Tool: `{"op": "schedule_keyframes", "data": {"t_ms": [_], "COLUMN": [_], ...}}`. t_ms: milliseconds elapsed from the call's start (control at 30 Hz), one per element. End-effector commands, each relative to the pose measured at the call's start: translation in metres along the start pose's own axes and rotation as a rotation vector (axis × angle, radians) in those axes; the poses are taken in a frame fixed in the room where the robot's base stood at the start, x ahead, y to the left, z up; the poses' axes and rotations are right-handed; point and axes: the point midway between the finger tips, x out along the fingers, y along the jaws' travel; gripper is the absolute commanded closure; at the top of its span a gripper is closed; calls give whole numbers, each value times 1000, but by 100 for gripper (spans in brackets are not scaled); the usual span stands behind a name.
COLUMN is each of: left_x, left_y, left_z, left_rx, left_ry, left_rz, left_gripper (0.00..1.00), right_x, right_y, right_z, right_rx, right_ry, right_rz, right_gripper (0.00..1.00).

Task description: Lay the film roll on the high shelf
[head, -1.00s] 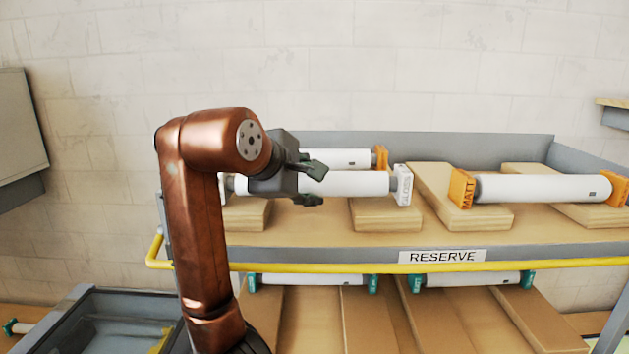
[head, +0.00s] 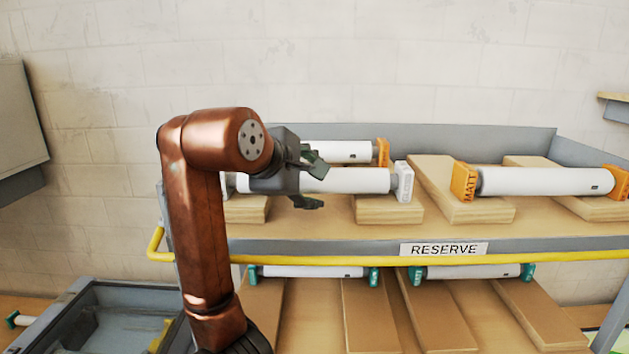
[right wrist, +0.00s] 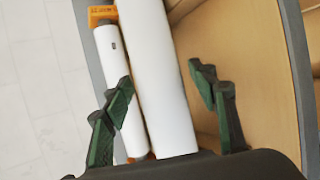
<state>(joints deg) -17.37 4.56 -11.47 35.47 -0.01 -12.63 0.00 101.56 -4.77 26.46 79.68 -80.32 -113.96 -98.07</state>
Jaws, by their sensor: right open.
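A white film roll (head: 355,181) with pale end caps lies level on the high shelf (head: 320,224) across wooden blocks (head: 385,210), close to the shelf's left side. My right gripper (head: 313,181) is open at the roll's left part, its fingers spread above and below it in the head view. In the right wrist view the roll (right wrist: 160,50) runs between the open fingers with gaps on both sides. My left gripper is not in view.
A second white roll (head: 348,152) with orange caps lies behind, and another orange-capped roll (head: 545,181) lies to the right. A RESERVE label (head: 443,249) and yellow rail (head: 330,260) mark the front edge. Green-capped rolls (head: 465,272) sit below. A grey bin (head: 90,293) stands lower left.

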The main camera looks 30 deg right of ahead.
Motion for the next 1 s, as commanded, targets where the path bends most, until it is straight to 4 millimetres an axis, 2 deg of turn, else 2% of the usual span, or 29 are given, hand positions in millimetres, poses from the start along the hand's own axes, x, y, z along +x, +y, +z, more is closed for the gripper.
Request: {"op": "schedule_keyframes", "data": {"t_ms": [133,267,500,700,833,1000], "left_x": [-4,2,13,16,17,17], "left_y": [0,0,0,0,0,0], "left_z": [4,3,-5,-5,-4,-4], "left_rx": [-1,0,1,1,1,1], "left_ry": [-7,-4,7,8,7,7], "left_rz": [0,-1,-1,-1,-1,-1], "left_gripper": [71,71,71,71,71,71], "right_x": [-3,-20,-72,-106,-118,-122], "right_y": [4,3,2,3,3,3], "right_z": [1,1,0,0,0,0], "right_rx": [0,0,-2,-2,-1,-1], "right_ry": [0,2,5,2,1,0], "right_rz": [0,3,3,1,1,0], "right_gripper": [47,47,47,47,47,47]}}
